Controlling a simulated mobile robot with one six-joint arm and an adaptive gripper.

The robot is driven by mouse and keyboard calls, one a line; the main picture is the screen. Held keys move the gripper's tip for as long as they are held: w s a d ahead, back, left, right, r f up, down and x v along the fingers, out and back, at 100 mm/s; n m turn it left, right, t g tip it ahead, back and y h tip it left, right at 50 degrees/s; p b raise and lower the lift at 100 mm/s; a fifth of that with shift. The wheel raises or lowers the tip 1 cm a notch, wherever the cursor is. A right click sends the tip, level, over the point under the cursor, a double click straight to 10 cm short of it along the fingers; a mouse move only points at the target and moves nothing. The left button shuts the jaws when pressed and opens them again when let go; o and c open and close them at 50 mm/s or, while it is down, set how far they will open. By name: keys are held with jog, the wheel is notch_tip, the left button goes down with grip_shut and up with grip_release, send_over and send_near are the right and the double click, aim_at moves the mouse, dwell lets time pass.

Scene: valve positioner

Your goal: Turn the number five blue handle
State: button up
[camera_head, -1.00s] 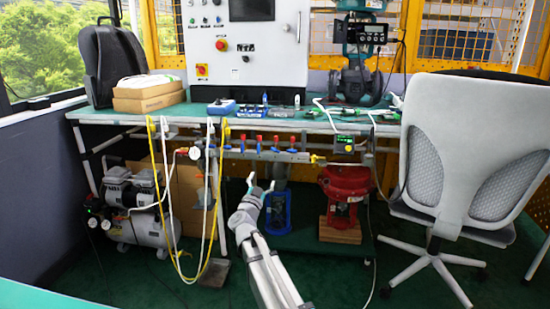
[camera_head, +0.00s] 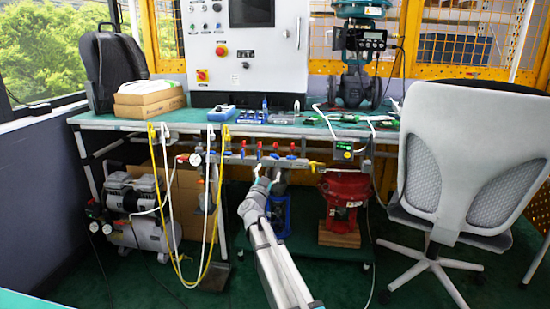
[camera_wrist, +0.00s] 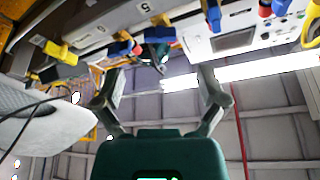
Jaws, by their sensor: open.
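A row of small valve handles (camera_head: 259,148) sits on the manifold under the bench edge in the head view. The handle numbers cannot be read in the head view.
Other handles flank it in the wrist view: a blue one (camera_wrist: 213,15) to the right and a red-blue one (camera_wrist: 120,48) to the left. White and yellow hoses (camera_head: 211,230) hang left of my arm. A red device (camera_head: 344,192) and an office chair (camera_head: 455,150) stand to the right.

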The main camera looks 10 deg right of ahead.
aim_at(274, 160)
jog(key=shift+p+x, duration=0.9)
jog(key=shift+x, duration=2.25)
